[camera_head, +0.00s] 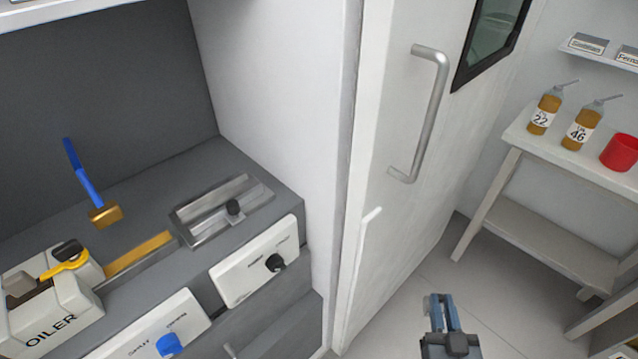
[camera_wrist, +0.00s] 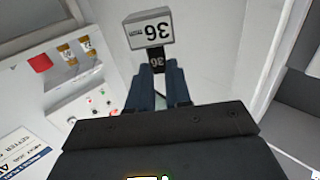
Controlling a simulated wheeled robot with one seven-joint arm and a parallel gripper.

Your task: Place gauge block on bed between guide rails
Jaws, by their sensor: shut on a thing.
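My gripper (camera_head: 441,314) hangs low in front of the white door in the head view, well to the right of the machine. In the wrist view (camera_wrist: 158,88) its blue fingers are shut on the dark lower part of the gauge block (camera_wrist: 150,29). The block has a wide pale head, and both parts are marked 36. In the head view the block is mostly hidden or too small to make out.
An OILER box (camera_head: 55,318), a brass strip (camera_head: 138,253) and a blue-handled brass tool (camera_head: 104,215) are left of the bed. A white door with a long handle (camera_head: 432,110) stands between machine and gripper. A table (camera_head: 548,235) with bottles and a red cup (camera_head: 620,152) is right.

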